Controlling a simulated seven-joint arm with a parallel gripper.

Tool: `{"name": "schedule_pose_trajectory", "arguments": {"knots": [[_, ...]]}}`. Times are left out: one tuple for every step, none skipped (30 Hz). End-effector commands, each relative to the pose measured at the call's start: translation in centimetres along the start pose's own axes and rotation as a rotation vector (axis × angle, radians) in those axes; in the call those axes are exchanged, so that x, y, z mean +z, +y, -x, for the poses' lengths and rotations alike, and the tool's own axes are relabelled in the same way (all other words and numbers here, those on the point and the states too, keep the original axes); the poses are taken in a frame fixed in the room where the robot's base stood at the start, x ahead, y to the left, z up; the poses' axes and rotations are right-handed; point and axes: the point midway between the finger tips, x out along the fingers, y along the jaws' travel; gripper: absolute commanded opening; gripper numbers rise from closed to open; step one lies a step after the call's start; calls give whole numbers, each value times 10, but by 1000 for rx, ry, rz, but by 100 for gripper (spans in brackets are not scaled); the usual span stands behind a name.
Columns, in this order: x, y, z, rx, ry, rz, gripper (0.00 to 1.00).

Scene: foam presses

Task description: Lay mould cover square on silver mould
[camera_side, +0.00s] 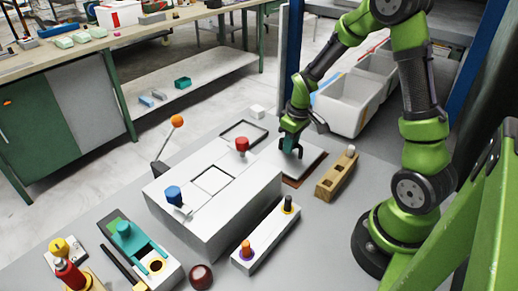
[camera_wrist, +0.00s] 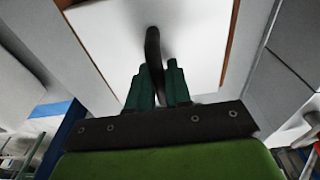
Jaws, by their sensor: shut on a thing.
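The mould cover appears to be the pale flat plate (camera_side: 310,160) with a dark upright handle, right of the big white block. It also fills the upper middle of the wrist view (camera_wrist: 195,40). My gripper (camera_side: 290,149) is shut on the dark handle (camera_wrist: 153,45), with green fingers on either side of it. The plate lies flat over a brown base (camera_side: 292,182); I cannot tell whether they touch. I cannot say for certain which part is the silver mould. The large pale block (camera_side: 225,213) has a square outlined recess (camera_side: 212,180) in its top.
A red knob (camera_side: 242,145) and a blue knob (camera_side: 173,194) stand on the block, with an orange-tipped lever (camera_side: 177,121) behind. A wooden holder (camera_side: 335,178) is close right of the plate. A pale bar (camera_side: 265,238) with pegs lies in front.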

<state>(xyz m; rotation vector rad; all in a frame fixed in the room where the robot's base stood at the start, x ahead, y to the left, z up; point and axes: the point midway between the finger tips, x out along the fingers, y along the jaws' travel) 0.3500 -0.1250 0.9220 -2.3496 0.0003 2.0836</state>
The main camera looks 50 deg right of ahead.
Motion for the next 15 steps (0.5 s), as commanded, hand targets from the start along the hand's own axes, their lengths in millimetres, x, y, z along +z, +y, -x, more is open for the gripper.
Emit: {"name": "schedule_pose_trajectory", "arguments": {"knots": [[-3, 1, 8, 3, 7, 2, 0], [-4, 1, 13, 4, 8, 2, 0], [-4, 0, 20, 4, 9, 1, 0], [-5, 0, 27, 4, 10, 1, 0], [-6, 0, 33, 4, 10, 2, 0], [-7, 0, 41, 4, 10, 2, 0], [-8, 0, 47, 3, 10, 2, 0], [-9, 0, 54, 4, 10, 3, 0], [-9, 0, 61, 4, 9, 3, 0], [-10, 0, 66, 3, 9, 2, 0], [-10, 0, 71, 3, 8, 1, 0], [-11, 0, 77, 4, 8, 1, 0], [-12, 0, 82, 3, 8, 2, 0], [-14, -2, 87, 3, 8, 3, 0], [-17, -7, 95, 2, 9, 6, 0]]}}
